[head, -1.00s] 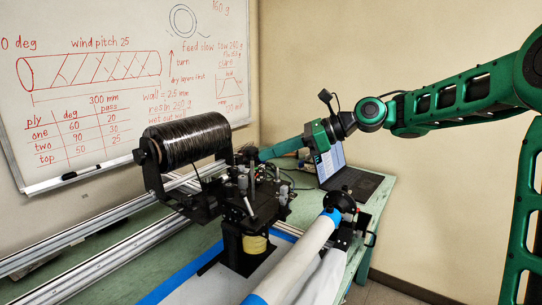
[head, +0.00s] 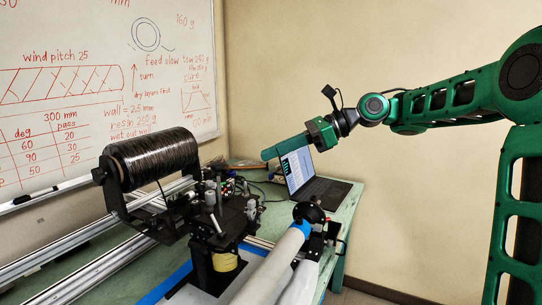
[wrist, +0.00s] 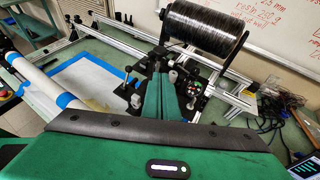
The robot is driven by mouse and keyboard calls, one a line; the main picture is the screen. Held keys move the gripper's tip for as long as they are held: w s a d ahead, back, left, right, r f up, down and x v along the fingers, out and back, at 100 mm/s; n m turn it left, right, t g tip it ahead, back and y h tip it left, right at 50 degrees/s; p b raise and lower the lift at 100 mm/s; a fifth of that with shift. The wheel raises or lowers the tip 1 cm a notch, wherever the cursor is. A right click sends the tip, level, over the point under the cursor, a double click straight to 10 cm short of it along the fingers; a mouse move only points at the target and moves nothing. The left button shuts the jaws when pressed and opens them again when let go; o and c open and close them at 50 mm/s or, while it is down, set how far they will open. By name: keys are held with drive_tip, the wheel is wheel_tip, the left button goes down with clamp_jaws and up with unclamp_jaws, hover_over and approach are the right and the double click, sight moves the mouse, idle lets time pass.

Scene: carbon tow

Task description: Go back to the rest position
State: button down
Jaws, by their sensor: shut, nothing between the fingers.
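My gripper (head: 268,153) is at the end of my green arm, held in the air above the back of the bench, to the right of the black winding carriage (head: 212,215). In the wrist view its green fingers (wrist: 167,100) are together with nothing between them. The wrist view shows them pointing toward the carriage, below the black carbon tow spool (wrist: 207,27). The spool also shows at left in the head view (head: 154,160). I cannot tell the exact gap between the fingers and the carriage.
An open laptop (head: 310,180) stands on the green bench behind and below my gripper. A white tube mandrel (head: 270,268) runs along the front. Metal rails (head: 70,235) lie at left and a whiteboard (head: 60,100) hangs on the wall. Cables (wrist: 275,108) lie on the bench.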

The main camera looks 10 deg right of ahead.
drive_tip(key=s+d+f+n+t+h, duration=0.1)
drive_tip(key=s+d+f+n+h, duration=0.25)
drive_tip(key=d+f, duration=0.35)
drive_tip(key=s+d+f+n+h, duration=0.3)
drive_tip(key=d+f+h, duration=0.2)
drive_tip(key=d+f, duration=0.15)
drive_tip(key=s+d+f+n+g+h, duration=0.1)
drive_tip(key=s+d+f+n, duration=0.1)
drive_tip(key=s+d, duration=0.3)
drive_tip(key=s+d+f+n+g+h, duration=0.1)
drive_tip(key=s+d+f+n+h, duration=0.1)
drive_tip(key=s, duration=1.2)
drive_tip(key=s+d+f+n+g+h, duration=0.1)
drive_tip(key=s+d+f+n, duration=0.2)
drive_tip(key=s+d+f, duration=0.2)
drive_tip(key=s+d, duration=0.3)
drive_tip(key=s, duration=0.1)
drive_tip(key=shift+s+f, duration=0.35)
drive_tip(key=shift+s, duration=0.05)
drive_tip(key=shift+w+f+h, duration=0.25)
drive_tip(key=shift+w, duration=0.4)
